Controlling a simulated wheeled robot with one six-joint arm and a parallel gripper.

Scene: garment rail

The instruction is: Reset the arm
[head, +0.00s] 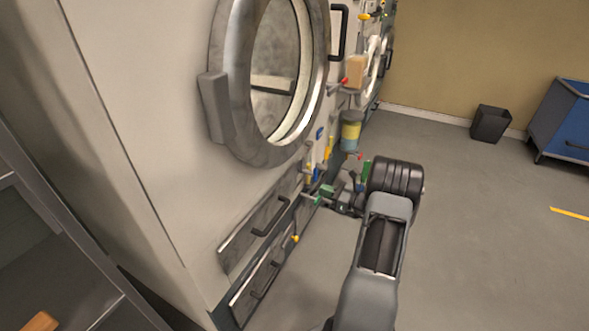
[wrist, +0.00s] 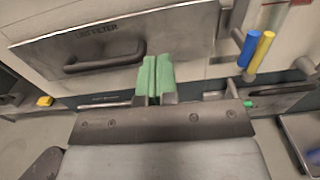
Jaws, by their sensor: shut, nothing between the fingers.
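My gripper (wrist: 156,78) shows in the wrist view with its two green fingers pressed together and nothing between them. The fingertips are in front of a metal drawer panel (wrist: 180,38) marked with lettering that seems to read "lint filter", just right of its dark handle (wrist: 95,62). I cannot tell whether they touch the panel. In the head view my arm reaches forward, low beside the big pale machine (head: 140,130), and its wrist end is partly hidden among small coloured parts.
The machine has a round glass door (head: 275,70) and low drawers with a dark handle (head: 270,217). Blue (wrist: 249,48) and yellow (wrist: 262,50) rods stick out right of the fingers. Open floor (head: 480,220) lies right. A dark bin (head: 490,124) and blue cart (head: 565,125) stand at the back.

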